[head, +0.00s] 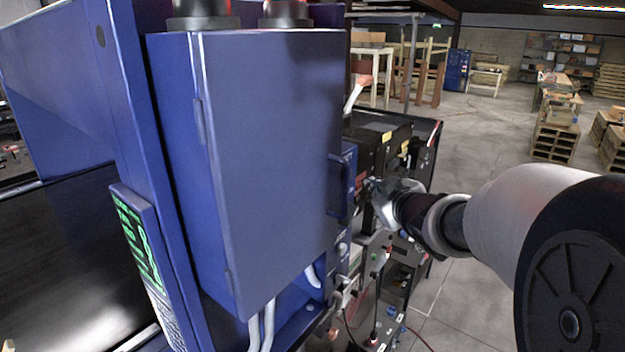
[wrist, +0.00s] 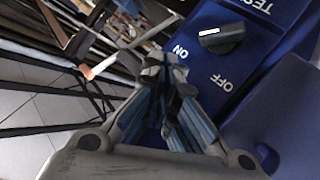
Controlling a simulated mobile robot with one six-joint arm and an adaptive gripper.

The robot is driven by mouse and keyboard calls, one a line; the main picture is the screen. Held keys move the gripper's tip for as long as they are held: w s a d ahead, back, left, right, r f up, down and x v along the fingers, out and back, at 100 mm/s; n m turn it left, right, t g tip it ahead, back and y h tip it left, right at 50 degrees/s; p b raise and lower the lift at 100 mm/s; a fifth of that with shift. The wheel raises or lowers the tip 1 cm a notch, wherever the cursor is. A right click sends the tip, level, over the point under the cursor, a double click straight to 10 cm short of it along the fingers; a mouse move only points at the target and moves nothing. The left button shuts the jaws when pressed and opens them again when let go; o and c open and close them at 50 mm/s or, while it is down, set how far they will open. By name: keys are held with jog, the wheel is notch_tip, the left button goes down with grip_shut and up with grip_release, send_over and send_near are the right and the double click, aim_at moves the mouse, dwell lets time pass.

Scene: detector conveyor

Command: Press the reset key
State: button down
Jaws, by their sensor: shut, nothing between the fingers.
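In the wrist view a blue control panel (wrist: 213,75) carries a black rotary switch (wrist: 222,38) with a white mark, between the words ON and OFF. Part of the word TEST shows at the top edge. I cannot pick out a key marked reset in either view; my fingers cover part of the panel. My gripper (wrist: 165,68) is shut and empty, its fingertips over the panel's left edge, below and left of the switch. I cannot tell whether they touch the panel. In the head view my gripper (head: 372,188) is just right of the blue cabinet.
The large blue cabinet (head: 270,160) with its door handle (head: 337,187) fills the middle of the head view and hides what lies behind it. Dark machinery (head: 385,140) stands behind my gripper. Open floor (head: 490,135) lies to the right, with shelves and pallets far back.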

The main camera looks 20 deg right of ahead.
jog(key=shift+w+a+b, duration=0.4)
jog(key=shift+w+a, duration=0.45)
jog(key=shift+w, duration=0.2)
jog(key=shift+a, duration=0.1)
dwell(0.7)
jog(key=shift+w+a, duration=0.2)
jog(key=shift+w, duration=0.15)
jog(key=shift+w+a+b, duration=0.3)
jog(key=shift+w+b, duration=0.1)
dwell(0.7)
jog(key=shift+s+r, duration=0.1)
jog(key=shift+s+d+p, duration=0.6)
jog(key=shift+s, duration=0.1)
